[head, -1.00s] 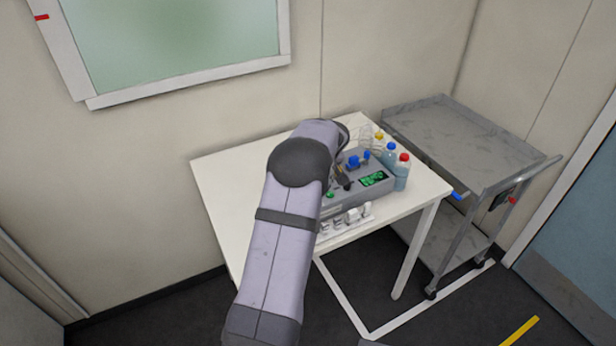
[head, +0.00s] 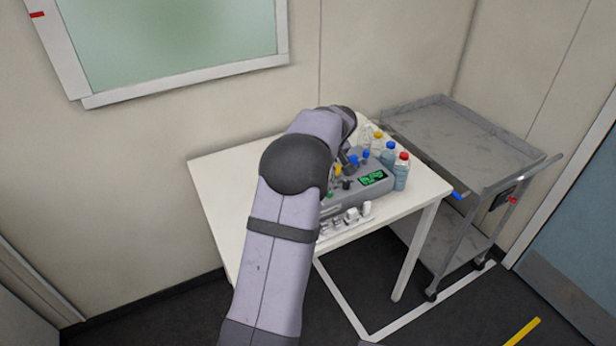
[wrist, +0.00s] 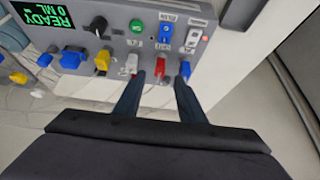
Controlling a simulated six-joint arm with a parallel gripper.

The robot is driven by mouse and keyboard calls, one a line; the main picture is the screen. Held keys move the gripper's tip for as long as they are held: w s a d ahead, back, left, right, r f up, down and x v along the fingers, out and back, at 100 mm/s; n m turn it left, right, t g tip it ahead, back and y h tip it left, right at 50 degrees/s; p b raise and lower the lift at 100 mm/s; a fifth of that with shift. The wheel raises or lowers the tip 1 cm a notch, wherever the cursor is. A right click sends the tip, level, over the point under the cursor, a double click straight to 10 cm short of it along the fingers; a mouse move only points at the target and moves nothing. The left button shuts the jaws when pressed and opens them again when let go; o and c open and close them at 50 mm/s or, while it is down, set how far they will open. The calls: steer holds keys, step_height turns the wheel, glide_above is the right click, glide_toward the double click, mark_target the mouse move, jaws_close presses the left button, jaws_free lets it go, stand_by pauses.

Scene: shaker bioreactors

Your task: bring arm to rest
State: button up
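My arm (head: 275,260) reaches from the bottom of the head view up over the white table, bent at a dark elbow joint. In the wrist view my gripper (wrist: 168,82) has two dark fingers set apart, with a gap between them. It points at the front of a grey device (wrist: 110,45) with a lit green display reading "READY 0 ML". A red-tipped part (wrist: 160,68) shows between the fingertips, apparently beyond them. In the head view the arm hides the gripper and part of the grey device (head: 380,194).
The white table (head: 225,180) carries bottles with red (head: 402,175), blue and yellow caps beside the device. Small white items (head: 350,215) lie in front of it. A grey cart (head: 460,140) stands to the right. The table's left part is clear.

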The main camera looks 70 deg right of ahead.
steer(key=shift+v, duration=1.15)
steer(key=w+a+f+n+g+y, duration=0.1)
steer(key=w+a+n+y, duration=0.1)
steer(key=w+a, duration=1)
steer(key=w+a+f+n+y, duration=0.2)
steer(key=w+a, duration=0.9)
steer(key=a, duration=0.4)
steer(key=a+f+n+g, duration=0.2)
steer(key=a, duration=1.4)
steer(key=s+a+f+n, duration=0.1)
steer(key=s+a, duration=0.4)
steer(key=a, duration=0.2)
steer(key=s+a+f+n+g, duration=0.1)
steer(key=s+a+f+n, duration=0.1)
steer(key=s+a, duration=0.3)
steer(key=shift+a, duration=1.1)
steer(key=shift+w+f, duration=0.1)
